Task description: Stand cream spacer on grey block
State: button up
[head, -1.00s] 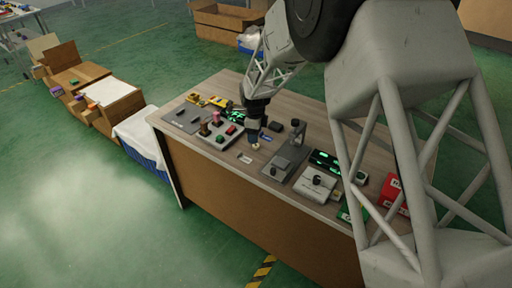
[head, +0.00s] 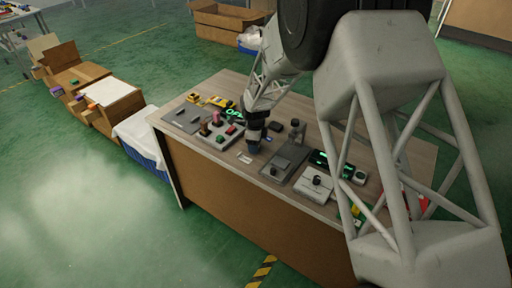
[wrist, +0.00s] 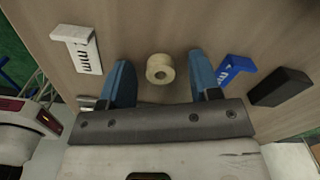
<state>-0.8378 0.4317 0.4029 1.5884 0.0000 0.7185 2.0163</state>
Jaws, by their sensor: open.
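The cream spacer (wrist: 160,69), a short ring with a hole, sits on the wooden top in the wrist view. My gripper (wrist: 161,80) is open, with one blue finger on each side of the spacer and a visible gap on both sides. A dark grey block (wrist: 282,87) lies to the right, beyond the right finger; it also shows in the head view (head: 275,127). I cannot tell for sure that it is the task's grey block. In the head view my gripper (head: 253,149) is low over the bench and hides the spacer.
A white gauge piece (wrist: 75,47) lies left of the fingers, and a blue one (wrist: 235,68) lies close to the right finger. In the head view, a dark lever fixture (head: 285,162) stands right of my gripper and a button panel (head: 220,131) stands left.

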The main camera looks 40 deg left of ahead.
jog(key=shift+c, duration=0.3)
jog(key=c, duration=0.9)
jog(key=shift+c, duration=0.2)
jog(key=shift+r, duration=0.15)
notch_tip(320, 180, up, 10)
dwell(0.3)
dwell(0.4)
jog(key=s+d, duration=0.3)
jog(key=d, duration=1)
jog(key=shift+s+d+r, duration=0.15)
jog(key=shift+s+d, duration=0.1)
